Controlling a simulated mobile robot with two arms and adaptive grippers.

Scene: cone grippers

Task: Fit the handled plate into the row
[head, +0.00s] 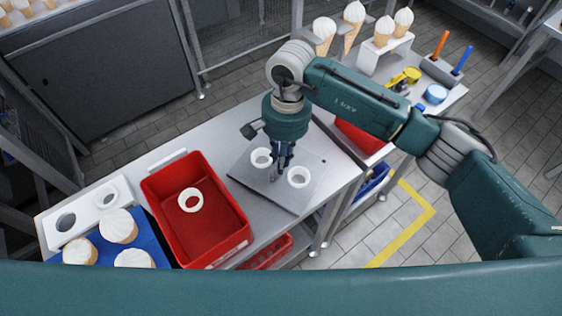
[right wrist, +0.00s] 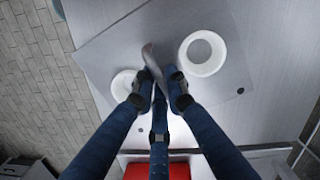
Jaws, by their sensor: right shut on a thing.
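The handled plate (head: 262,192) is a flat grey square with two white rings on it, a small dark spot near one corner and an upright handle in the middle. In the right wrist view the plate (right wrist: 105,55) fills much of the middle, and its grey handle (right wrist: 150,55) stands between my fingertips. My right gripper (head: 281,172) points down, shut on that handle; it also shows in the right wrist view (right wrist: 155,80). The plate is over the grey table near its front edge; I cannot tell whether it touches the top. My left gripper is not in view.
Left of the plate on the table (head: 150,158) stands a red bin (head: 225,225) with a white ring (head: 190,201) inside. Further left are a white holed holder (head: 88,208) and cones on a blue tray (head: 158,242). Another red bin (head: 352,135) stands right of the plate.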

